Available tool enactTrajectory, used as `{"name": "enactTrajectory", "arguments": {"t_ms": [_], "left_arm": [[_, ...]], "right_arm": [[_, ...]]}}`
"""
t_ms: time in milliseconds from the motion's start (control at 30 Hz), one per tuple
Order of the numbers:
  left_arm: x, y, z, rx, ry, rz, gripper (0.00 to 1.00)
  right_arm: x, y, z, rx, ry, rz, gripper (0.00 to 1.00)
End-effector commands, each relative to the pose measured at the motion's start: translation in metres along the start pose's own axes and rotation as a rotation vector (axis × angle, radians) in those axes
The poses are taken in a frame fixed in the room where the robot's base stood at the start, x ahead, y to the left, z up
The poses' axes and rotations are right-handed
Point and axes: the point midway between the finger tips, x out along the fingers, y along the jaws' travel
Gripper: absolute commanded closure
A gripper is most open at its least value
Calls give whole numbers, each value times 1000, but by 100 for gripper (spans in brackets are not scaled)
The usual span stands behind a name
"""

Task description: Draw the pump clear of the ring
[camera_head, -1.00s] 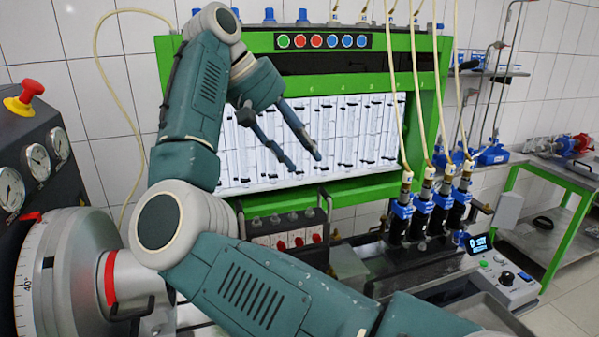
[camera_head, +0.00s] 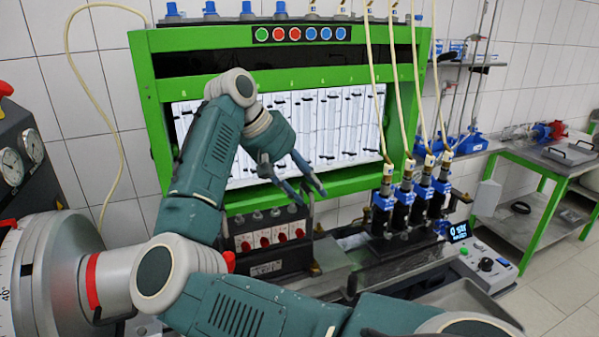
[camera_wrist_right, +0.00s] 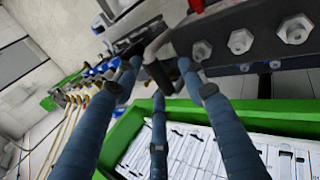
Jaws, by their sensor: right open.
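The pump (camera_head: 268,238) looks like a dark block with several red-and-white fittings on its front and bolts along its top. It stands below the green frame, partly behind my right arm. In the right wrist view its bolted top (camera_wrist_right: 265,35) is at the upper right, with a dark handle-like bar (camera_wrist_right: 160,48) at its end. My right gripper (camera_head: 295,183) is open and empty, just above the pump; its fingers (camera_wrist_right: 159,76) reach toward the bar, contact unclear. A red ring (camera_head: 92,286) circles a grey cylinder at left; whether it is the task's ring is unclear. My left gripper is out of view.
The green frame (camera_head: 146,110) with its white gauge panel stands close behind my gripper. Black-and-blue injectors (camera_head: 402,205) with cream hoses stand to the right. A control box (camera_head: 487,262) is at the bench's right. A green table (camera_head: 535,180) stands beyond.

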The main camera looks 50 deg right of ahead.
Motion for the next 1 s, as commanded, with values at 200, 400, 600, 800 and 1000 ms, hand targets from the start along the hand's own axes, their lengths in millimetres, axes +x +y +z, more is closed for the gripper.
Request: {"name": "enactTrajectory", "arguments": {"t_ms": [200, 400, 600, 800, 1000], "left_arm": [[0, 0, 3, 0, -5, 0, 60], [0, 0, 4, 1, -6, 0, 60], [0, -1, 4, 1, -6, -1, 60], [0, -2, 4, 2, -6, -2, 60], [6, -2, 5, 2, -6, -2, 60]], "right_arm": [[3, 0, 0, 0, -1, 0, 59], [3, 0, 0, 0, -1, 0, 81], [3, 0, 0, 0, 0, 0, 100], [3, 0, 0, 0, 0, 0, 100], [3, -1, 0, 2, 1, 0, 100]]}}
